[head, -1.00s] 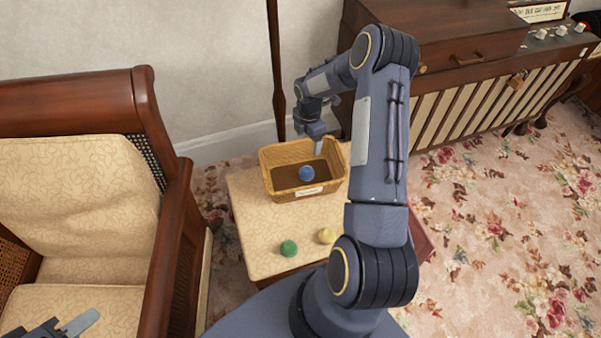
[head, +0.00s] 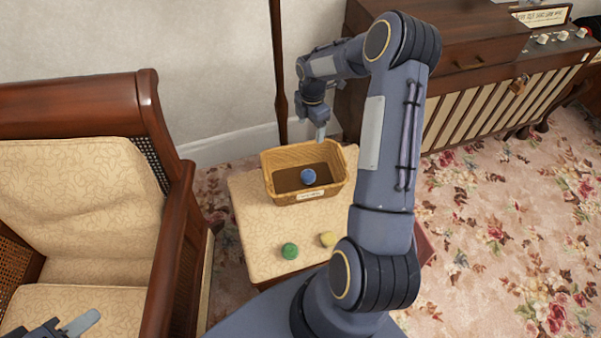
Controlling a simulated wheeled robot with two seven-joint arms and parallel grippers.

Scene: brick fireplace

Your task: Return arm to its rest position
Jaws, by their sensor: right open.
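My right gripper (head: 320,132) points down just above the back rim of a wicker basket (head: 283,191), and nothing shows in it. My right arm reaches up from the lower middle and bends over toward the basket. A blue ball (head: 308,176) lies inside the basket. A green ball (head: 290,251) and a yellow ball (head: 328,239) lie on the patterned table top (head: 255,227) in front of the basket. My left gripper (head: 82,322) is only partly in view at the lower left corner; its jaw state does not show.
A wooden armchair (head: 180,200) with cream cushions stands close to the table's left. A wooden radio cabinet (head: 470,105) stands behind on the right. A dark pole (head: 278,70) rises behind the basket. The floral carpet (head: 500,240) on the right is clear.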

